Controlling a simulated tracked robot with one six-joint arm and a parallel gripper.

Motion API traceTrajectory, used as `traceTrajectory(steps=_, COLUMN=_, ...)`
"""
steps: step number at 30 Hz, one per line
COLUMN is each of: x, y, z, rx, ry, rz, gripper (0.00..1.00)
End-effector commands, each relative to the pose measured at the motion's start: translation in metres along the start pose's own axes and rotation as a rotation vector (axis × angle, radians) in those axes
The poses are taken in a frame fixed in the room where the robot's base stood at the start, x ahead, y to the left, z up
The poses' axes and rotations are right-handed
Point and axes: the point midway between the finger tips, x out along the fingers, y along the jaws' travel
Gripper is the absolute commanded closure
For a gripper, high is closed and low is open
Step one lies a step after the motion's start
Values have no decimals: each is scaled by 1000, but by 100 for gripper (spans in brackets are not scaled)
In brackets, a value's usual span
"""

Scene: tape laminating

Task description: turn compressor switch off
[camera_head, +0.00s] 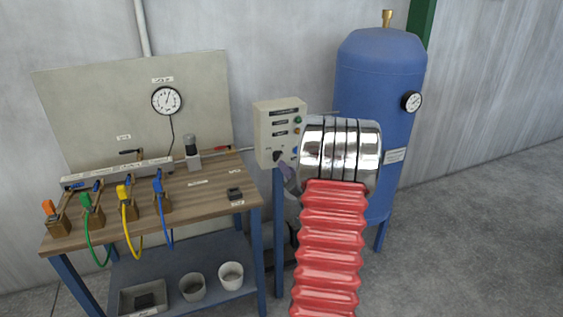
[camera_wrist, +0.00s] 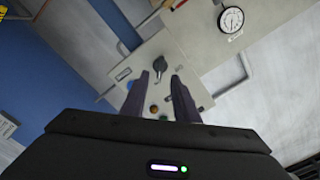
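A beige control box (camera_head: 280,133) stands on a blue post between the workbench and the blue tank. A black rotary switch (camera_head: 277,156) is low on its front face. In the wrist view the switch (camera_wrist: 160,65) shows just beyond my fingertips, with its handle pointing toward them. My gripper (camera_wrist: 159,78) is open, its two dark fingers apart with nothing between them. In the head view my gripper (camera_head: 287,172) is mostly hidden behind my arm, close to the box's lower front. I cannot tell whether a finger touches the switch.
The wooden workbench (camera_head: 215,195) with coloured hoses and valves stands left of the box. The blue tank (camera_head: 375,75) with a gauge (camera_head: 411,101) stands right of it. A round gauge (camera_head: 167,100) is on the back panel. Open floor (camera_head: 480,240) lies at right.

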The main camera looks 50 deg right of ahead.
Motion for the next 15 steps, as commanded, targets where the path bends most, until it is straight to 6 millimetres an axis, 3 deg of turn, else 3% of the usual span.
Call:
traceTrajectory(steps=9, x=48, y=0, z=0, rx=-1, ry=1, rz=-1, gripper=73)
traceTrajectory(steps=15, x=65, y=0, z=0, rx=0, ry=0, rz=0, gripper=73)
